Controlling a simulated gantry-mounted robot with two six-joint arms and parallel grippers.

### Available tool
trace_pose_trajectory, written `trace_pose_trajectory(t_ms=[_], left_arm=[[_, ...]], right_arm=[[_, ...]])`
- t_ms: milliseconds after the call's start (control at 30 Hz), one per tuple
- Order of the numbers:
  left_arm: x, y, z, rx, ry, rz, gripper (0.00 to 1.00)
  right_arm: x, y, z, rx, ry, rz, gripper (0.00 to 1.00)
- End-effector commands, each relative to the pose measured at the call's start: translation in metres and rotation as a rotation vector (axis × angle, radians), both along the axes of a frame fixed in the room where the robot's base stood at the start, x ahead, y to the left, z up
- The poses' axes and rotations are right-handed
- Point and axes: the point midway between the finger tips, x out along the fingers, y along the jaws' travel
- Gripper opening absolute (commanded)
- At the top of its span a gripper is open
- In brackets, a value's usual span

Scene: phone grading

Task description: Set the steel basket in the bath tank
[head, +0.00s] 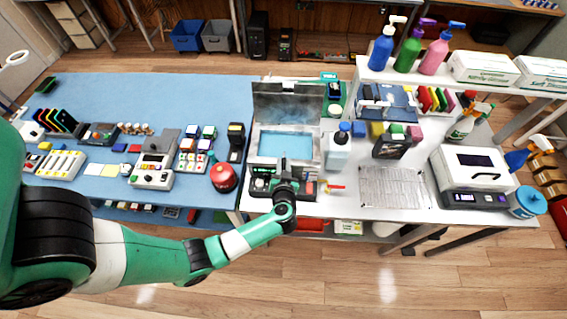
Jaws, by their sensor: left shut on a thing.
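The bath tank (256,146) is a steel box with its lid (288,101) raised at the back and light blue liquid inside. My left gripper (284,172) is at the tank's front edge, pointing away from me over its front panel. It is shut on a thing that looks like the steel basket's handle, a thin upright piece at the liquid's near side. The wrist hides much of the hold, and the basket's body cannot be made out clearly, nor whether it touches the tank floor. My right gripper is out of view.
A blue-capped bottle (338,152) stands close by the tank's right side. A red round device (223,178) stands to its left. A white machine (472,178) is at the far right.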

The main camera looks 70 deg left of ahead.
Motion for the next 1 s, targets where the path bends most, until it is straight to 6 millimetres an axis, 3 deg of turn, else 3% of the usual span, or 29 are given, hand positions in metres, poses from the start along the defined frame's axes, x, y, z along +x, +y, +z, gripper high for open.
trace_pose_trajectory(t_ms=[33, 67, 200, 500, 667, 1000], left_arm=[[0.001, 0.000, 0.001, 0.001, -0.002, 0.000, 0.00], [0.000, 0.000, 0.000, 0.001, -0.001, 0.000, 0.26], [0.000, 0.000, 0.000, 0.001, -0.001, 0.000, 0.50], [0.000, 0.000, 0.001, 0.001, -0.001, 0.000, 0.50], [0.000, -0.001, 0.015, 0.000, -0.005, 0.000, 0.50], [-0.029, -0.076, 0.049, 0.000, -0.001, -0.007, 0.50]], right_arm=[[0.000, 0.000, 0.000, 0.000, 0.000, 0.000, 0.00], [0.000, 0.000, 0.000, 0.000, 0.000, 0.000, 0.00], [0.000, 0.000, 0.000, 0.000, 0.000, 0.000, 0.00], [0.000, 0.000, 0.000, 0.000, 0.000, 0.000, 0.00], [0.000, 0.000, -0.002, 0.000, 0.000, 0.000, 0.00], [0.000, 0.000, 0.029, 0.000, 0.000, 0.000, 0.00]])
